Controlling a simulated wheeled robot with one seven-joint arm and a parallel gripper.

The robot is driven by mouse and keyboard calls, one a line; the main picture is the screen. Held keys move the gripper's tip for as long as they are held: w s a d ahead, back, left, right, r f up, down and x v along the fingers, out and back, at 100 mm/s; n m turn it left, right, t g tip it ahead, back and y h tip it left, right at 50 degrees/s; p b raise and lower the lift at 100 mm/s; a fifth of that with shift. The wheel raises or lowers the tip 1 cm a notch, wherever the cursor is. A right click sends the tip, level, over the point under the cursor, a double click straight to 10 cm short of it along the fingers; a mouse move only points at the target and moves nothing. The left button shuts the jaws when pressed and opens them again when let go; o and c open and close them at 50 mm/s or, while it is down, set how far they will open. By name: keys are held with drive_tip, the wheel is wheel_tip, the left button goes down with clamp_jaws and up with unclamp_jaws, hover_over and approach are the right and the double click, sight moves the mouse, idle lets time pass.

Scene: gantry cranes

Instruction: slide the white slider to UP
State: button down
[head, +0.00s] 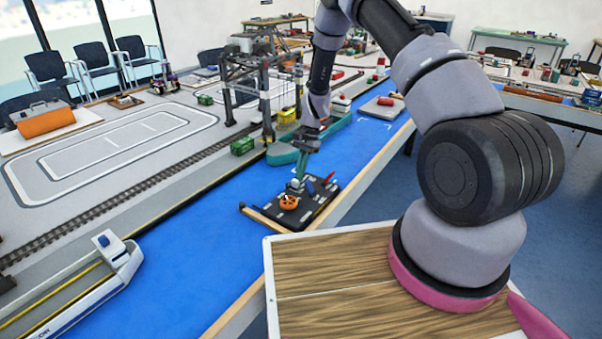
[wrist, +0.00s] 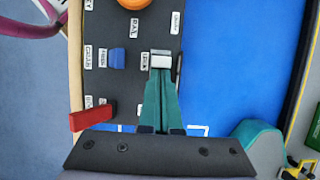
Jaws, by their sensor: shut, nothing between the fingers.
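The white slider (wrist: 160,57) is a small pale block on the dark control panel (wrist: 97,83) in the wrist view. My gripper (wrist: 161,74) is shut, with its teal fingertips right at the slider's near edge; I cannot tell whether they touch it. In the head view my gripper (head: 296,184) points down over the panel (head: 318,204), and the slider there is too small or hidden to make out. Small white labels lie on the panel, but I cannot read UP on any of them.
On the panel are an orange knob (wrist: 133,3), a blue knob (wrist: 117,56) and a red lever (wrist: 92,119). A teal boat (head: 283,155) lies behind the panel. A white boat (head: 85,290) is at the front left. Blue surface (head: 200,235) left of the panel is clear.

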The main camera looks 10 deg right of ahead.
drive_tip(key=v, duration=1)
drive_tip(key=shift+r, duration=0.4)
drive_tip(key=c, duration=1.5)
unclamp_jaws()
drive_tip(key=shift+c, duration=0.2)
idle(1.1)
